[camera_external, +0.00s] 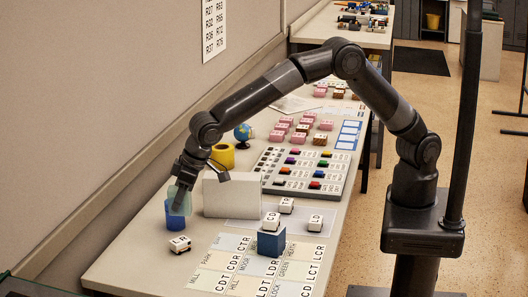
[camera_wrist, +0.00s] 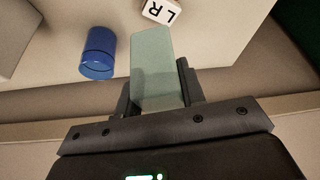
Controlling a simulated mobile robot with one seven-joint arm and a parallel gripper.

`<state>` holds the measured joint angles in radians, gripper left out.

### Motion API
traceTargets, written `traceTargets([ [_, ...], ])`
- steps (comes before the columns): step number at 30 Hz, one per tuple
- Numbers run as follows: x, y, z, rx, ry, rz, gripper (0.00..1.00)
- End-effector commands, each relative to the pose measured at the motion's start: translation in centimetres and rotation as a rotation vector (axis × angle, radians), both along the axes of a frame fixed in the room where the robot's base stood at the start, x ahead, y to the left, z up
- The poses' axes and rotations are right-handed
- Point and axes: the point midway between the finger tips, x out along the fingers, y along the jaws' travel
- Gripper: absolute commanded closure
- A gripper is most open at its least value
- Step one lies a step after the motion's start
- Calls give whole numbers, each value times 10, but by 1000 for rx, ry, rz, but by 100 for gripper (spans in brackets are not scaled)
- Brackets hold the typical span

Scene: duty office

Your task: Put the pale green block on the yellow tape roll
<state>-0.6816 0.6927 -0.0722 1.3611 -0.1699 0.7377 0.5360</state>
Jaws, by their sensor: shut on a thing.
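The pale green block (camera_wrist: 153,55) is between my gripper's fingers (camera_wrist: 156,88) in the wrist view, and the gripper is shut on it. In the external view the pale green block (camera_external: 173,196) is partly hidden by my gripper (camera_external: 183,181), and it appears just above a blue cylinder (camera_external: 174,221). I cannot tell whether the two touch there; in the wrist view the blue cylinder (camera_wrist: 98,52) lies to the left of the block. The yellow tape roll (camera_external: 222,156) stands on the table farther back, behind a pale upright box. It is not in the wrist view.
A small globe (camera_external: 243,132) is beside the roll. A lettered block (camera_external: 180,244) lies near the blue cylinder. A grey sorting tray (camera_external: 340,187) and lettered cards (camera_external: 240,265) fill the right side.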

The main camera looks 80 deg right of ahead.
Motion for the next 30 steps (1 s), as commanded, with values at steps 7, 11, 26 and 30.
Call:
traceTargets([
  [7, 9, -17, 4, 0, -1, -16, 99],
  [11, 27, -58, 10, 2, 0, -57, 99],
  [26, 78, -303, 39, 6, 8, -272, 99],
  [30, 75, -372, 47, 6, 7, -331, 99],
])
